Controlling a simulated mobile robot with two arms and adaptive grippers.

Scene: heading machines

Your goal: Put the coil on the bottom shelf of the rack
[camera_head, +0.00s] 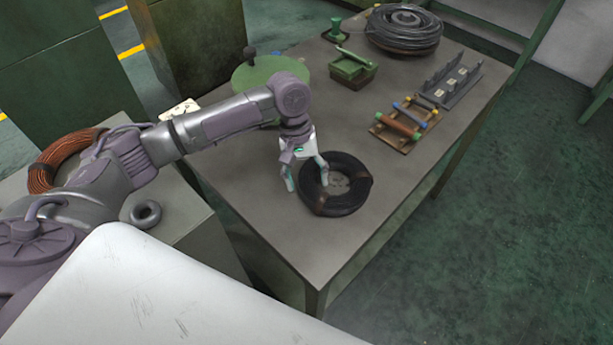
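A black coil (355,196) lies flat near the front of the grey table, with ties around its ring. A larger dark grey coil (404,40) lies at the table's far end, and a copper-coloured coil (42,178) lies at the far left. My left gripper (306,179) is at the black coil's left side, pointing down. Its fingers are apart, one outside the ring on the left and one over the ring's inner edge; firm contact cannot be told. My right gripper is not in view. No rack can be clearly made out.
The table (280,215) also holds a green box (350,68), a wooden tray with coloured rollers (403,127) and a grey slotted holder (451,80). A round green plate (262,75) is behind my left arm. Green floor (500,220) is clear at right.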

